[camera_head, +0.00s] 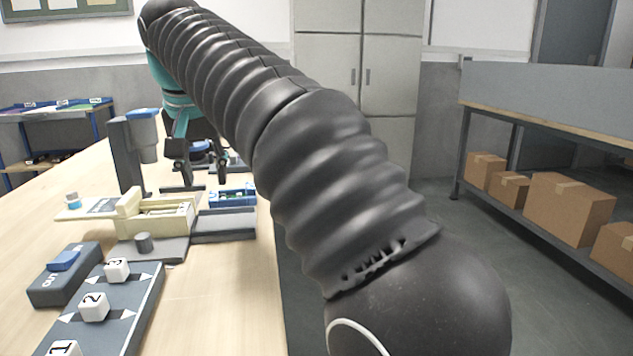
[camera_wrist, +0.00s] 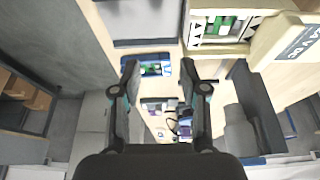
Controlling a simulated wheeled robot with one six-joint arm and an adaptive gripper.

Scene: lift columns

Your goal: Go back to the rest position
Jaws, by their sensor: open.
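My gripper (camera_head: 192,168) hangs at the end of my arm over the far part of the wooden table (camera_head: 245,275). Its two dark fingers are spread apart. In the wrist view the open fingers (camera_wrist: 166,82) also show, with nothing between them held. A small blue box with green and white contents (camera_head: 232,196) lies on the table, nearer than the gripper; it also shows in the wrist view (camera_wrist: 147,68) above the fingertips. My arm hides part of the table's right side.
A cream box (camera_head: 160,217) stands left of the blue box. A dark upright column with a blue top (camera_head: 128,155) stands close left of my gripper. Numbered white cubes (camera_head: 93,306) sit on a grey panel in front. Shelving with cardboard boxes (camera_head: 568,205) stands right, across open floor.

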